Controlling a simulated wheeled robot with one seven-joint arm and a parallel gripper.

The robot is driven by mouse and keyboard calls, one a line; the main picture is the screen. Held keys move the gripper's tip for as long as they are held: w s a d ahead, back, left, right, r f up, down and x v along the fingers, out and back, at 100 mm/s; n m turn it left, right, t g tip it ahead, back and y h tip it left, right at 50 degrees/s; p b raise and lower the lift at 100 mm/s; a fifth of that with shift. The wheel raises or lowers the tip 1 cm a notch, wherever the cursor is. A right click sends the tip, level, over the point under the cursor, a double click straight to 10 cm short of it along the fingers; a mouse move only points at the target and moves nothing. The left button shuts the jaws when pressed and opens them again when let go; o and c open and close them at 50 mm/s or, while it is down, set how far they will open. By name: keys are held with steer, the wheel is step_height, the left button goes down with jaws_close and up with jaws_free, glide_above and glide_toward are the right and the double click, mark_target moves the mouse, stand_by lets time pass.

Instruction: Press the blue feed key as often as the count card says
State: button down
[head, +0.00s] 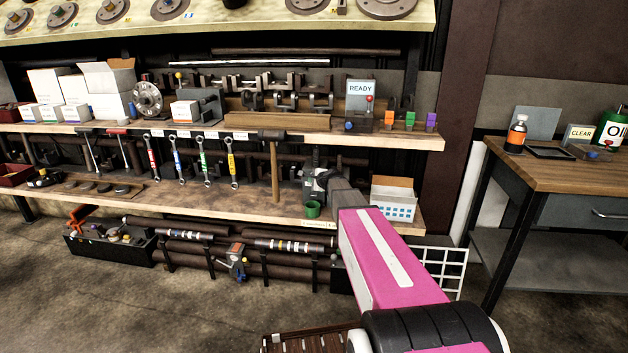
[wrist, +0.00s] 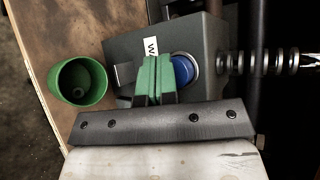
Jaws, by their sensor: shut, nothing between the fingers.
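A white label (wrist: 150,48) with a letter like W lies partly behind the fingers. In the head view, the box on the lower shelf is mostly hidden by my arm. I cannot make out a count card with a number.
A green cup (wrist: 81,81) stands left of the box; it also shows in the head view (head: 312,209). A white-and-blue carton (head: 394,198) stands right of my arm. A READY sign (head: 361,88) is on the shelf above, and a CLEAR card (head: 579,132) on the right bench.

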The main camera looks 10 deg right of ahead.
steer(key=shift+w+d, duration=0.15)
steer(key=shift+w, duration=0.35)
stand_by(0.5)
stand_by(0.3)
steer(key=shift+s+a, duration=0.15)
steer(key=shift+s, duration=0.35)
steer(key=shift+s+a, duration=0.15)
steer(key=shift+s, duration=0.35)
steer(key=shift+s, duration=0.1)
steer(key=shift+s+a, duration=0.25)
steer(key=shift+s, duration=0.5)
steer(key=shift+s+a, duration=0.3)
steer(key=shift+s, duration=0.45)
steer(key=shift+s+a, duration=0.25)
steer(key=shift+s, duration=0.5)
steer(key=shift+s, duration=0.1)
stand_by(0.7)
steer(key=s, duration=0.1)
steer(key=s+a, duration=0.1)
steer(key=s, duration=0.1)
steer(key=shift+s+a, duration=0.1)
steer(key=shift+s, duration=0.15)
stand_by(0.4)
